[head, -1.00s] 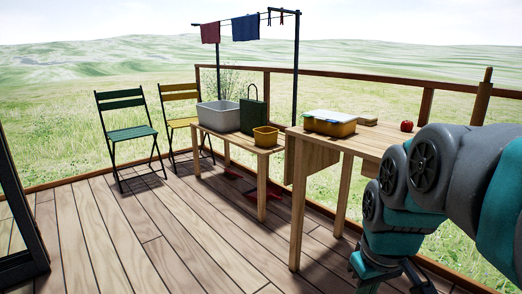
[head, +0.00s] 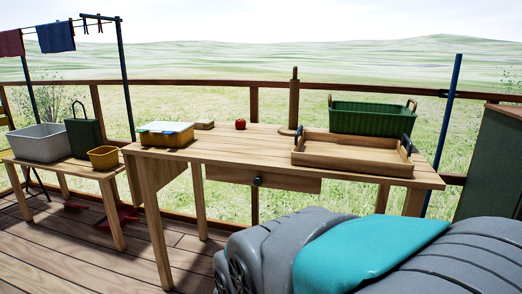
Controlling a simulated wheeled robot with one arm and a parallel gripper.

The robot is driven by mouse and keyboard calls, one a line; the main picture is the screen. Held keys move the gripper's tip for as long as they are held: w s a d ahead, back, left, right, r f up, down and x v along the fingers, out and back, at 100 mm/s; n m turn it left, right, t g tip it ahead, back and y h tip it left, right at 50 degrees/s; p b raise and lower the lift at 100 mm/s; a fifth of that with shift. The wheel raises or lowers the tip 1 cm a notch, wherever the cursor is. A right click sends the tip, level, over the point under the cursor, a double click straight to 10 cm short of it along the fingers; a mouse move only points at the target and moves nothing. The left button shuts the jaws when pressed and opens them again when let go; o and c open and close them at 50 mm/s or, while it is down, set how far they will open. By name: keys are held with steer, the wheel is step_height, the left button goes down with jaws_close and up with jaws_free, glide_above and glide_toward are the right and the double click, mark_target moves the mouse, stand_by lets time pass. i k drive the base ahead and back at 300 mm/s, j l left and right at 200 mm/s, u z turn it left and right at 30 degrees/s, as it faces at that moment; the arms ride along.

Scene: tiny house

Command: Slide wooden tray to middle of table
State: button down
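The wooden tray (head: 350,167) lies flat at the right end of the wooden table (head: 235,143). It is a shallow open box with a dark handle at its right end; another dark handle shows near its left back corner. It looks empty, though its inside is only partly visible. My arm covers the lower right of the head view, in front of the table. My gripper is out of the frame. The middle of the tabletop is bare between the tray and the things on the left.
A green basket (head: 372,120) stands behind the tray, near a wooden post (head: 294,105). A red apple (head: 240,124), a small wooden block (head: 204,124) and a yellow box (head: 165,134) sit on the table's left half. A closed drawer (head: 275,180) is under the front edge.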

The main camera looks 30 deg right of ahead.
mark_target(357, 153)
steer(key=z, duration=1.45)
